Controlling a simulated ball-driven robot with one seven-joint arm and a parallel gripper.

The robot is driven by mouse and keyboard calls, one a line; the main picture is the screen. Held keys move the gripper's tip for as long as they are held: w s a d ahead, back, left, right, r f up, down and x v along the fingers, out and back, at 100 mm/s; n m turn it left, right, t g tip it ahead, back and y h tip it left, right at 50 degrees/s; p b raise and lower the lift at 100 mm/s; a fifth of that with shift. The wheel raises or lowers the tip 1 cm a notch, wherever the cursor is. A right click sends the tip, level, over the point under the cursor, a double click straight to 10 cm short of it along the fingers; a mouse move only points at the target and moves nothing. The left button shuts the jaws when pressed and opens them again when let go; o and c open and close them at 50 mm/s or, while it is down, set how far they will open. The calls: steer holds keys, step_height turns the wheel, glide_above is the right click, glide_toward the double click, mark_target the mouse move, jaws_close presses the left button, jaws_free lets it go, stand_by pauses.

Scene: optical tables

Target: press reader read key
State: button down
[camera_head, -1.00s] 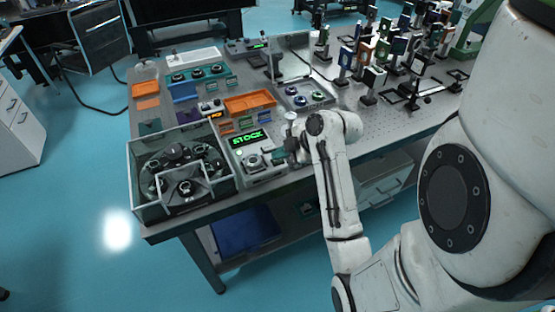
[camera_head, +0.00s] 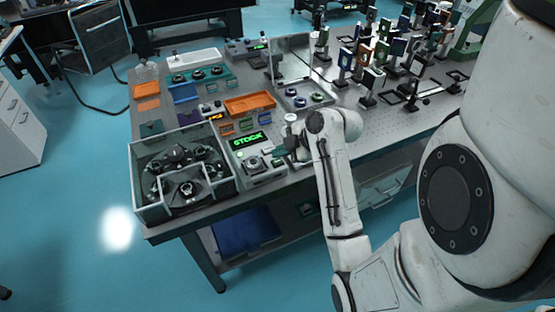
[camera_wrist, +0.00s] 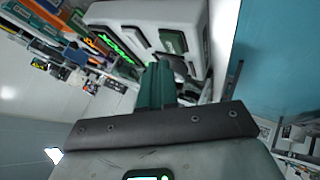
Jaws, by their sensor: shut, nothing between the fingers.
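The reader (camera_head: 265,176) is a pale box at the front edge of the table, with a lit green display reading "STOCK" (camera_head: 250,140). In the wrist view the reader (camera_wrist: 195,15) fills the top middle, with its green display (camera_wrist: 117,47) to the left. A dark green key-like patch (camera_wrist: 173,41) shows on its face; I cannot tell which key is the read key. My gripper (camera_wrist: 158,70) has its green fingers together, pointing at the reader's lower part. In the head view my gripper (camera_head: 278,158) is over the reader's right side. Contact is unclear.
An open-topped clear-walled case (camera_head: 150,212) with dark round parts stands left of the reader. An orange tray (camera_head: 250,103) and small coloured blocks lie behind it. Several optic mounts crowd the back right. The perforated tabletop (camera_head: 385,125) right of my wrist is mostly clear.

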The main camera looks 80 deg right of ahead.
mark_target(280, 162)
step_height(280, 162, up, 5)
steer(key=p, duration=0.4)
stand_by(1.0)
steer(key=w+a+f+m+g+y, duration=0.15)
steer(key=a+f, duration=0.25)
steer(key=a, duration=0.5)
steer(key=w+a+f+m+g+y, duration=0.15)
steer(key=a+f, duration=0.25)
steer(key=a, duration=0.4)
steer(key=s+a+f+m+g+h+b, duration=0.1)
steer(key=s+a+f+m+g, duration=0.3)
steer(key=s+a, duration=0.4)
steer(key=shift+s+a+f+m+g+h, duration=0.2)
steer(key=shift+a+m+g+h, duration=0.35)
steer(key=shift+a, duration=1.05)
